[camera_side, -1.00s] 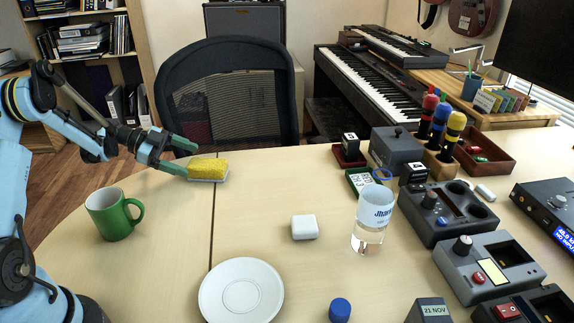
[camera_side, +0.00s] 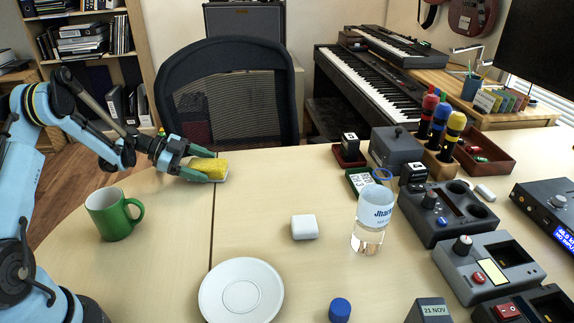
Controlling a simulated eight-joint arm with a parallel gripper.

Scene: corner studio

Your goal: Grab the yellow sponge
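The yellow sponge (camera_side: 209,167) with a pale underside lies on the table near its far edge, at the upper left in the side view. My gripper (camera_side: 205,164) is at the sponge, with one green finger along its far side and the other along its near side. The fingers are spread apart with the sponge between them. Whether both fingers touch the sponge is too small to tell. The finger on the near side hides part of the sponge's left and front.
A green mug (camera_side: 116,214) stands nearer on the left. Several grey devices (camera_side: 446,211) fill the right. The table around the sponge is clear.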

